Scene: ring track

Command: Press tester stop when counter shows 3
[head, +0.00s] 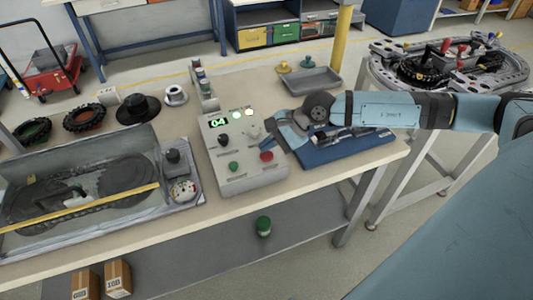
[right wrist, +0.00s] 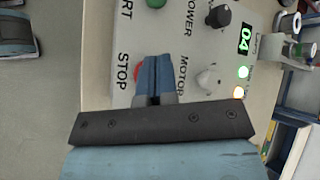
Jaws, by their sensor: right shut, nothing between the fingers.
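The tester (head: 240,178) is a grey control box on the bench. Its green counter display (head: 217,123) reads 04; the display (right wrist: 246,39) also reads 04 in the right wrist view. The red stop button (head: 267,156) is on the lower right of the panel, with the green start button (head: 234,167) to its left. My right gripper (head: 270,146) is shut and empty at the stop button. In the right wrist view its closed fingertips (right wrist: 155,62) partly cover the red button (right wrist: 138,72); I cannot tell whether they touch it. My left gripper is not in view.
Two knobs (head: 224,140) and lit lamps (head: 249,114) are on the panel. A covered track machine (head: 182,192) stands left of the tester. A blue tray (head: 318,155) lies to the right, under my right arm. A grey tray (head: 311,82) is behind.

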